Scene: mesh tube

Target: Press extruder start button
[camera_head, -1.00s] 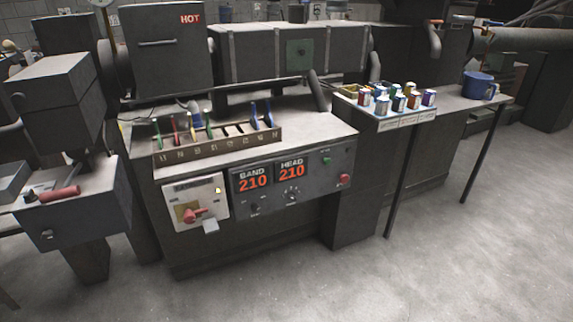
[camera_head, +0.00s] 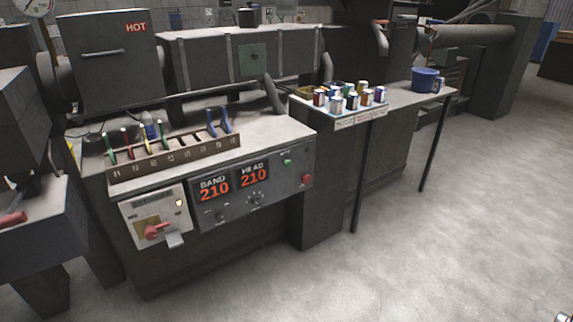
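The extruder's grey control panel (camera_head: 235,215) stands at left centre, with red displays reading 210 for BAND and HEAD. A small green button (camera_head: 287,162) is at the panel's upper right, under a label too small to read. A red button (camera_head: 307,180) sits lower and to the right of it. Neither button is touched or covered. My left gripper is not in view. A small metallic piece, apparently the edge of my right gripper (camera_head: 565,317), shows at the bottom right corner, far from the panel. Its fingers cannot be made out.
A light switch box (camera_head: 157,215) with a red rotary handle adjoins the panel. A slotted rack (camera_head: 175,158) with coloured tools stands on the ledge above. The floor (camera_head: 430,250) at right is clear.

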